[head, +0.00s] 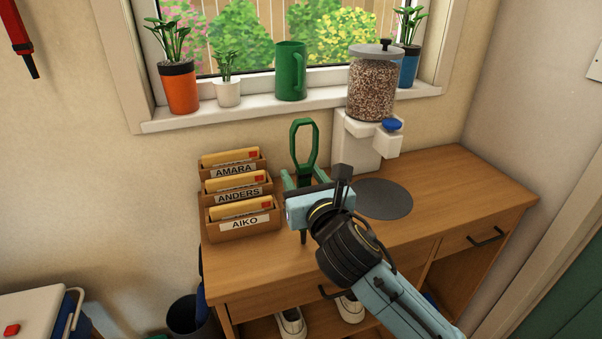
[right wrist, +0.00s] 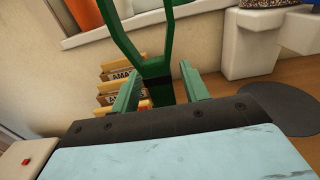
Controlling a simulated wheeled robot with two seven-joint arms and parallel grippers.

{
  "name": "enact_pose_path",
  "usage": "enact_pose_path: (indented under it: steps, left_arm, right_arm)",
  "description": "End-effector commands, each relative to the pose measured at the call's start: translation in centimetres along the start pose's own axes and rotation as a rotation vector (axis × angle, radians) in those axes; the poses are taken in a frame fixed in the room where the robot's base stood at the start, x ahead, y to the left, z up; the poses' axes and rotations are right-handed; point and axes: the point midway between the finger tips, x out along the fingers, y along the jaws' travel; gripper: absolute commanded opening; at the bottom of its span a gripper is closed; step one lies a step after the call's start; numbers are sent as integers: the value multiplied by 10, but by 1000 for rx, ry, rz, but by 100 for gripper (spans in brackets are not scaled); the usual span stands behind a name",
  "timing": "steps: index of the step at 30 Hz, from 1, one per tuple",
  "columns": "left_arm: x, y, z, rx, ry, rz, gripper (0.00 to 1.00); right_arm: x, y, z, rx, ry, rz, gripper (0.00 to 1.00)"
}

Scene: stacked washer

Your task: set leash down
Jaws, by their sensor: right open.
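The green leash (head: 304,147) stands upright over the desk, with its loop at the top and a dark band lower down. Its narrow lower end shows below my right gripper (head: 304,176). In the right wrist view the leash (right wrist: 158,68) rises between the two green fingers of my right gripper (right wrist: 160,88). The fingers are open, with visible gaps at the strap. Whether the leash's bottom touches the wooden desk (head: 420,197) is hard to tell. My left gripper is not in view.
A letter sorter (head: 243,236) with labelled slots stands left of the leash. A dispenser (head: 356,141) with a jar stands behind right, near a grey round mat (head: 384,199). The windowsill holds plants and a green mug (head: 290,72). The desk's right side is clear.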

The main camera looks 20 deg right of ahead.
Motion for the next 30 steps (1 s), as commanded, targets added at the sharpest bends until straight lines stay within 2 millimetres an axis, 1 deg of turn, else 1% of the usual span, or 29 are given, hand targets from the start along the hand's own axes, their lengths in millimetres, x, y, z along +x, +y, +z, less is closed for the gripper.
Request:
enact_pose_path:
  steps: [1, 9, 12, 15, 21, 30]
  left_arm:
    - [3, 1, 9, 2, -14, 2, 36]
    - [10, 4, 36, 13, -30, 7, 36]
    - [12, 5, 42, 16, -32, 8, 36]
    - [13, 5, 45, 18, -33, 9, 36]
    - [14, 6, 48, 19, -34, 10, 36]
    - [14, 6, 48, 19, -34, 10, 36]
  right_arm:
    - [-11, 0, 1, -2, 2, 1, 45]
    - [-70, 0, 0, -1, 3, 2, 45]
    - [-86, 0, 1, 0, 1, 1, 45]
    - [-98, 0, 0, 0, 1, 1, 45]
    - [-106, 0, 1, 1, 0, 0, 45]
    - [-106, -1, -1, 12, 5, -2, 45]
